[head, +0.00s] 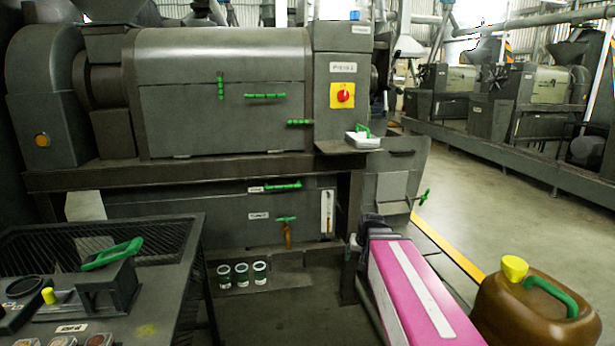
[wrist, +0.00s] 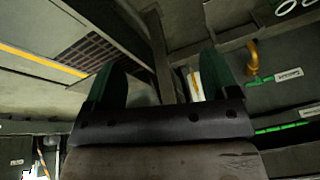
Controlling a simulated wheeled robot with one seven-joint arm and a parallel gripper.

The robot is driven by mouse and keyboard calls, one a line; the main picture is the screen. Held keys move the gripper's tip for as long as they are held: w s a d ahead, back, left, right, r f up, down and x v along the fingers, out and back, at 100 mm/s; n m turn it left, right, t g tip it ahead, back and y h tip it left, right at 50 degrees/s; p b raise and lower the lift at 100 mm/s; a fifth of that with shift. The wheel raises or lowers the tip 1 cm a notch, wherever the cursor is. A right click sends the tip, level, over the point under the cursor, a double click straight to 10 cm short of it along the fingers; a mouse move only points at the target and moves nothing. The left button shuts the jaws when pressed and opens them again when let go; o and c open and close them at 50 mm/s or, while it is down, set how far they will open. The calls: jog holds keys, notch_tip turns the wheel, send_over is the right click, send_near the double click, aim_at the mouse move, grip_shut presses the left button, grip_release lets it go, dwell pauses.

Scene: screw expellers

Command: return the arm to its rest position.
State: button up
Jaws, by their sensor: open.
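My gripper (wrist: 162,78) shows in the wrist view, with two dark green fingers spread wide apart. Nothing is held between the fingers. The wrist view is turned over, and beyond the fingers it shows the floor, a dark post and the lower front of the press. In the head view, a pink body with a white stripe, which looks like part of my arm, reaches in from the bottom right. Its far end is dark and stands in front of the press's lower right side. I cannot make out the fingers in the head view.
A grey screw press (head: 225,85) fills the back left. A dark bench (head: 165,240) stands at the front left. Several jars (head: 242,274) stand on a low ledge below the press. A brown canister (head: 530,305) stands right of the pink body. The aisle floor (head: 475,200) is clear.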

jog(key=s+f+n+g+h, duration=0.1)
jog(key=s+f+g, duration=0.2)
jog(key=s+f, duration=0.7)
jog(key=shift+s+d+g, duration=0.2)
jog(key=shift+s+g, duration=0.2)
jog(key=shift+s, duration=0.35)
jog(key=shift+f, duration=0.1)
